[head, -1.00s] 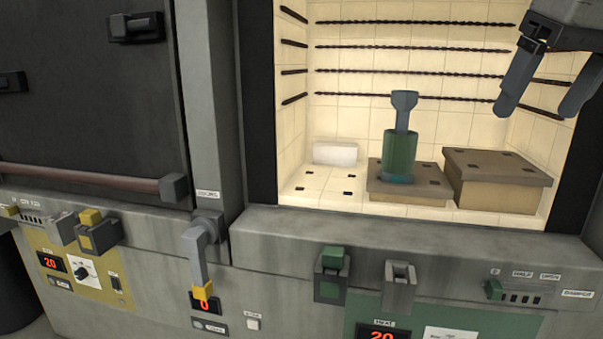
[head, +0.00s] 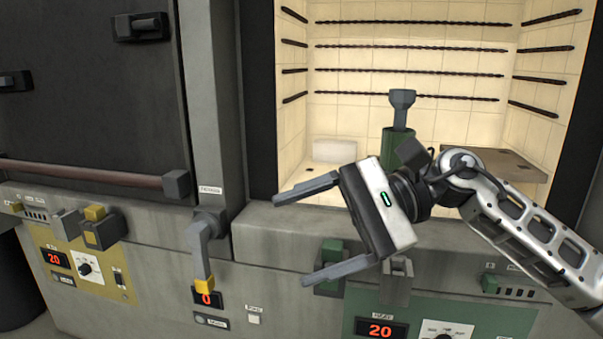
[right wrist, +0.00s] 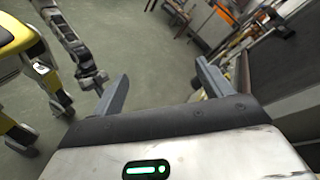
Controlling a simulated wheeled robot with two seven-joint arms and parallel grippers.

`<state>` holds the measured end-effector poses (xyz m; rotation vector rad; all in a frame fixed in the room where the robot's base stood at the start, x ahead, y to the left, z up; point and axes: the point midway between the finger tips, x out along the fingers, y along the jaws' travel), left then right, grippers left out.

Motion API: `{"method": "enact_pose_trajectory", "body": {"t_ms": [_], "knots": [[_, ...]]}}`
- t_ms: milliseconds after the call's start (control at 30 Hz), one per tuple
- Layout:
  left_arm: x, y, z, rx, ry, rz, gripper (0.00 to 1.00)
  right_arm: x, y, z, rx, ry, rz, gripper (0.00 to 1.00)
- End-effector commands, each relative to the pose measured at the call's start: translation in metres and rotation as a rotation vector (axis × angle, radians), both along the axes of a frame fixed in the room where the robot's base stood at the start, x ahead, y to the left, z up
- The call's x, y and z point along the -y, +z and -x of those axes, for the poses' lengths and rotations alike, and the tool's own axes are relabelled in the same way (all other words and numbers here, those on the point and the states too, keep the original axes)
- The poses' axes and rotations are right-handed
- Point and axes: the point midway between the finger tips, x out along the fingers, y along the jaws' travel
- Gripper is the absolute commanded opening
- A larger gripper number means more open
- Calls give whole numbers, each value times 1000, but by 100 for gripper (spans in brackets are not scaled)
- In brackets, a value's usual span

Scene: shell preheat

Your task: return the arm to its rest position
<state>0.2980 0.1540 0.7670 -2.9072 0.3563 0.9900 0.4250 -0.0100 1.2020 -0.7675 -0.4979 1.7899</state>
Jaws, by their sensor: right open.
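My right gripper (head: 307,232) is open and empty in the head view, in front of the open furnace chamber. Its two fingers point left and stand wide apart. Its arm comes in from the right. In the right wrist view its fingers (right wrist: 160,85) are apart with nothing between them. My left gripper is not in the head view.
The open chamber has pale tiled walls (head: 420,65) with dark heating rods. A brown block (head: 500,165) and a white block (head: 334,149) sit inside. A closed dark door (head: 80,90) is at left. A handle with a yellow tip (head: 203,260) and a green-fronted control panel (head: 490,318) are below.

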Motion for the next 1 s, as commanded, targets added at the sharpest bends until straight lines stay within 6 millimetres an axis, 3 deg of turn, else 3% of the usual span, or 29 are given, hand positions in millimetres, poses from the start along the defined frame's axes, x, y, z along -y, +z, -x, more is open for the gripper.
{"method": "enact_pose_trajectory", "body": {"t_ms": [67,167,267,367,467,500,633,667,800,900,1000], "knots": [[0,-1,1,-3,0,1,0,-16,-10,4,-326,-60,-168,78],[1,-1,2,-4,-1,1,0,-22,-19,-2,-747,-136,-361,78],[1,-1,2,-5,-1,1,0,-14,-37,-17,-1191,-202,-548,78],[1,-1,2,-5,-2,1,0,4,-73,-35,-1647,-258,-742,78],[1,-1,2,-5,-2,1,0,31,-128,-46,-2102,-298,-951,78],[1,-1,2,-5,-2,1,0,43,-155,-46,-2281,-309,-1045,78],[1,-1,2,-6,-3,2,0,79,-246,-28,-2790,-321,-1371,78],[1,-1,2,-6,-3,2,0,87,-267,-20,2699,298,1356,78],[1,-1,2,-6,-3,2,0,115,-350,32,2194,191,1251,78],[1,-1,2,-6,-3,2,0,129,-392,72,1915,138,1207,78],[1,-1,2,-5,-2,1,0,137,-418,104,1724,102,1180,78]]}}
